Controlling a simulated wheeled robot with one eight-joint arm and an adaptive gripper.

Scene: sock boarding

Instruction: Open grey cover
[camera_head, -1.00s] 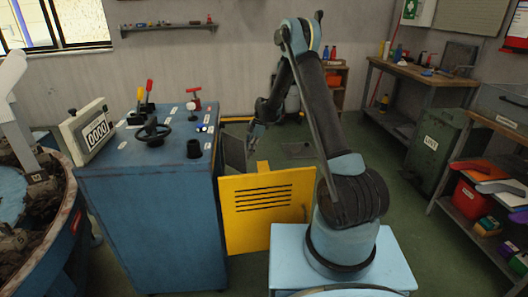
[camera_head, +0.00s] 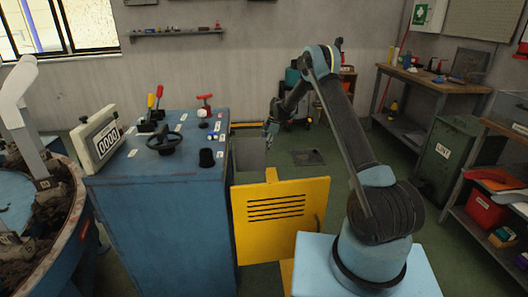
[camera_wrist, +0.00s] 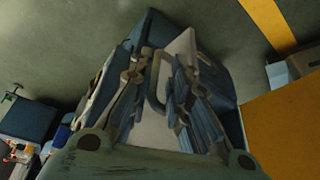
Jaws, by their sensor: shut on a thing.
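The grey cover (camera_head: 249,153) stands out from the far right side of the blue cabinet (camera_head: 160,210), at an angle to it. In the wrist view the pale grey cover (camera_wrist: 184,45) lies beyond the fingers, with a loop handle (camera_wrist: 153,98) on it. My gripper (camera_head: 270,132) is at the cover's outer edge in the head view. In the wrist view my gripper (camera_wrist: 160,72) is shut on the handle, with a finger on each side. The exact finger contact is partly hidden.
A yellow louvred door (camera_head: 282,218) stands open at the cabinet's right, close to my arm. A counter box (camera_head: 98,138), a black handwheel (camera_head: 164,141) and levers are on the cabinet top. A green bin (camera_head: 446,155) and benches stand at right. Floor behind the cover is clear.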

